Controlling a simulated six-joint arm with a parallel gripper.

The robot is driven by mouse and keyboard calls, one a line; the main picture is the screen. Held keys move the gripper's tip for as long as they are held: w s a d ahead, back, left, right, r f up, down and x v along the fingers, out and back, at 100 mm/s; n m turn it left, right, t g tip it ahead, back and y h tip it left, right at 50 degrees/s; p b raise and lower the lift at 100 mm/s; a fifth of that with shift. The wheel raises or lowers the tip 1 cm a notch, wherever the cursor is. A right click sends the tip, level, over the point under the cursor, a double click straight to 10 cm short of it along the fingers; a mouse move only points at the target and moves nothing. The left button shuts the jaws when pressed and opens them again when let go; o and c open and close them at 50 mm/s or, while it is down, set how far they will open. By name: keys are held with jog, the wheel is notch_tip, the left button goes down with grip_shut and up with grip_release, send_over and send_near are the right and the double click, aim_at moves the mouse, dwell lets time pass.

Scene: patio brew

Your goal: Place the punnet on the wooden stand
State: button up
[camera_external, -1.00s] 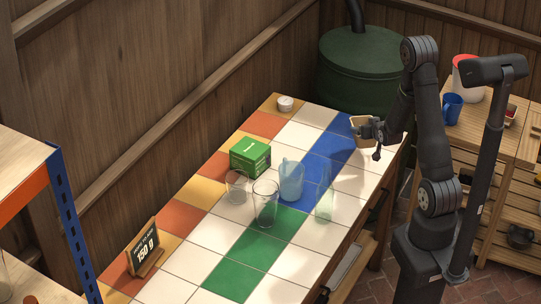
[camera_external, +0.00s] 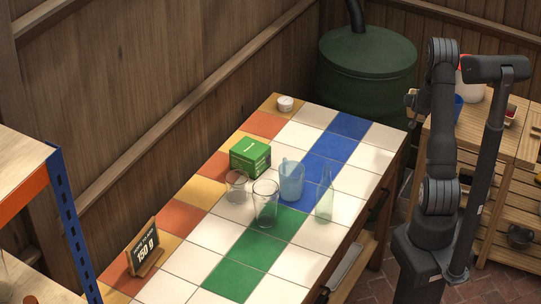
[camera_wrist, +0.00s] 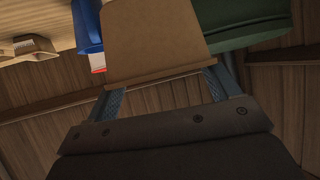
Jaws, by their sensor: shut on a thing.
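The punnet (camera_wrist: 152,40) is a tan, card-like tub in the wrist view. My gripper (camera_wrist: 162,86) is shut on it, with a finger on either side of its rim. In the outside view my arm hides the punnet and most of my gripper; a small dark part of the gripper shows left of the arm. The wooden stand (camera_external: 468,158) is the slatted wooden unit on the right, partly behind my arm. Its pale top also shows at the upper left of the wrist view (camera_wrist: 55,12). I cannot tell the gap between punnet and stand.
On the stand are a blue cup (camera_wrist: 86,25), a white-and-red container (camera_external: 475,88) and a small box (camera_external: 510,115). A green barrel (camera_external: 367,65) stands left of it. The tiled table (camera_external: 350,124) holds several glasses, a bottle (camera_external: 325,200) and a green box (camera_external: 250,157).

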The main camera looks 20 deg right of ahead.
jog(key=s+d+m+g+h, duration=0.1)
jog(key=s+d+m+h, duration=0.15)
jog(key=d, duration=1.05)
jog(key=s+d+m+g+h, duration=0.15)
jog(key=s+d, duration=0.25)
jog(key=d, duration=0.9)
jog(key=s+d+m+g+h, duration=0.1)
jog(key=s+d+m+g, duration=0.15)
jog(key=d, duration=1.05)
jog(key=shift+n+t, duration=0.25)
jog(key=shift+t, duration=0.15)
jog(key=shift+s+a+f, duration=0.15)
jog(key=shift+f, duration=3.05)
jog(key=shift+s+a+f, duration=0.1)
jog(key=shift+a+f, duration=0.05)
jog(key=shift+f, duration=3.05)
jog(key=shift+f, duration=0.55)
jog(key=shift+c, duration=0.2)
jog(key=o, duration=1)
jog(key=v, duration=1.7)
jog(key=shift+s+r, duration=0.2)
jog(key=shift+r, duration=0.05)
